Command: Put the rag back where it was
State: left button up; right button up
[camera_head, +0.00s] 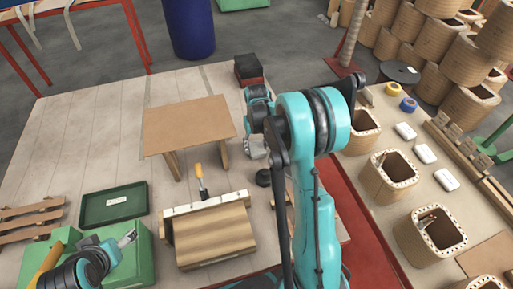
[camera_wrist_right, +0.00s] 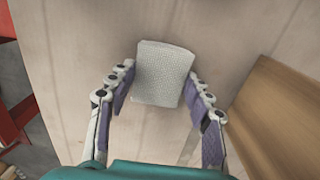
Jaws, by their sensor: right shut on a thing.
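The rag (camera_wrist_right: 165,72) is a pale grey, woven, roughly square pad in the right wrist view. My right gripper (camera_wrist_right: 160,88) is shut on it, with a finger at each side edge. Pale boards of the table show behind the rag. In the head view my teal right arm hides most of this gripper and the rag cannot be made out clearly. My left gripper (camera_head: 127,238) is at the lower left of the head view, over a green box (camera_head: 130,262). Its opening is too small to judge.
A small brown table (camera_head: 188,122) stands on the pale worktop. Near it are a roll-like wooden block (camera_head: 213,235), a green tray (camera_head: 113,204) and a dark puck (camera_head: 263,178). At the right, a bench holds coil formers (camera_head: 389,177) and white pads (camera_head: 405,131).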

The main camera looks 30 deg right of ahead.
aim_at(257, 148)
pick_arm(q)
jog(key=shift+r, duration=0.1)
pick_arm(e)
jog(key=shift+r, duration=0.1)
jog(key=o, duration=1.1)
jog(key=shift+f, duration=0.2)
pick_arm(q)
jog(key=shift+r, duration=0.2)
pick_arm(e)
jog(key=shift+r, duration=0.55)
pick_arm(q)
notch_tip(257, 148, up, 4)
jog(key=p, duration=0.4)
pick_arm(e)
notch_tip(257, 148, up, 11)
jog(key=shift+r, duration=0.15)
pick_arm(q)
jog(key=shift+s+f, duration=0.1)
pick_arm(e)
jog(key=shift+s, duration=0.1)
